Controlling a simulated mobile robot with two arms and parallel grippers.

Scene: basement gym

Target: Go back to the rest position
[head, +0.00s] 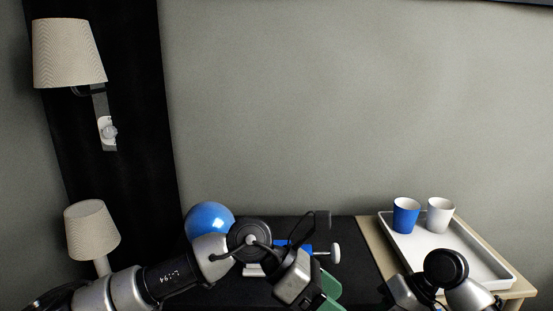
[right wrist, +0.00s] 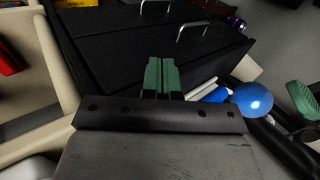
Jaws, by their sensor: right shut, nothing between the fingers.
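My left arm reaches in from the left in the head view. Its gripper (head: 328,292) has green fingers, low in the middle and partly cut off by the lower edge. I cannot tell whether they are apart. My right arm shows at the lower right of the head view, but its fingers are out of that frame. In the right wrist view my right gripper (right wrist: 161,75) has its green fingers together, with nothing between them. It is over or in front of a black surface with metal handles.
A black-topped unit (head: 345,237) stands ahead, with a blue ball (head: 209,219) and a white-and-blue object (head: 335,253) behind my left arm. At right, a white tray (head: 484,262) holds a blue cup (head: 405,216) and a white cup (head: 440,215). A lamp (head: 91,230) stands at left.

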